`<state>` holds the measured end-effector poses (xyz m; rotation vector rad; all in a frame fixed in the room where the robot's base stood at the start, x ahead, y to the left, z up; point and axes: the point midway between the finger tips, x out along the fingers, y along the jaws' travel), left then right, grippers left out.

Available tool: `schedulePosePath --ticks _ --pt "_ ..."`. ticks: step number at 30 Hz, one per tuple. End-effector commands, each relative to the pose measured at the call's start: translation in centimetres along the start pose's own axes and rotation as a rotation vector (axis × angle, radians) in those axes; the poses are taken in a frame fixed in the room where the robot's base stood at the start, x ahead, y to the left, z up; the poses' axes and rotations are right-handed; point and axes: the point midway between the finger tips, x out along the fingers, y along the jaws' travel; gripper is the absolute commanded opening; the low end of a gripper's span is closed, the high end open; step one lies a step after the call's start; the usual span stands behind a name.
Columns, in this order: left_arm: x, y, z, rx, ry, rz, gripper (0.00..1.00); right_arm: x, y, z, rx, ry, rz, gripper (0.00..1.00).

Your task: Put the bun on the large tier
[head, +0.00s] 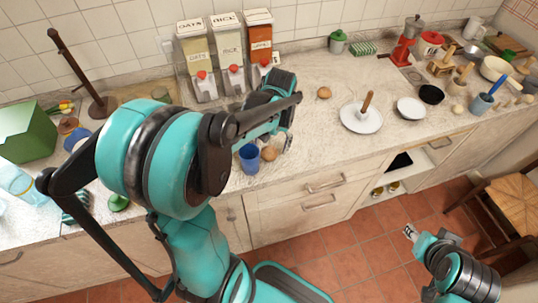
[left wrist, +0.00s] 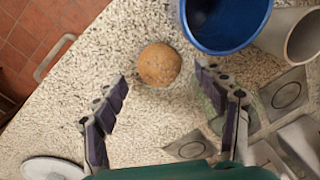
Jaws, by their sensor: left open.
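A round brown bun (left wrist: 159,65) lies on the counter in the left wrist view, at the tips of my open, empty left gripper (left wrist: 162,78). In the head view this bun (head: 269,153) shows beside my left gripper (head: 280,140), which partly hides behind my arm. A second brown bun (head: 324,92) lies farther back on the counter. The large tier (head: 361,119), a white plate with a wooden post, stands right of the left gripper and holds no bun. My right gripper (head: 410,232) hangs at the lower right over the floor, away from the counter; its jaws are too small to read.
A blue cup (head: 249,157) stands right beside the near bun. A smaller white plate (head: 411,108) and a black bowl (head: 431,95) lie right of the large tier. Food dispensers (head: 229,60) stand at the wall. The counter between the buns and the tier is clear.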

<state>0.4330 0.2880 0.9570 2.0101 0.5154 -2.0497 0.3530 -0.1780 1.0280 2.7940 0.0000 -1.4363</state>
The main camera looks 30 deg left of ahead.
Motion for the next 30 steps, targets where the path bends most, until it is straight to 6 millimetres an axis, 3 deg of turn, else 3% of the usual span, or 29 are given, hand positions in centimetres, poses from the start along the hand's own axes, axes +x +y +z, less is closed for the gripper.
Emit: schedulePosePath --ticks 3,11,17,20,21,30 --pt "2.2 0.1 0.0 0.0 0.0 0.0 0.72 0.9 0.0 0.7 0.0 0.0 0.0 0.4" --pt "2.3 0.0 0.0 0.0 0.001 0.0 0.72 0.9 0.0 0.6 0.0 0.0 0.0 0.4" --pt "2.3 0.0 0.0 0.0 0.001 0.0 0.19 0.9 0.0 0.6 0.0 0.0 0.0 0.4" --pt "2.3 0.0 0.0 0.0 0.001 0.0 0.19 0.9 0.0 0.6 0.0 0.0 0.0 0.4" --pt "2.3 0.0 0.0 0.0 0.001 0.0 0.14 0.9 0.0 0.6 0.0 0.0 0.0 0.4" --pt "1.9 0.0 0.0 0.001 0.001 0.001 0.14 0.7 0.0 0.5 0.0 0.0 0.0 0.4"
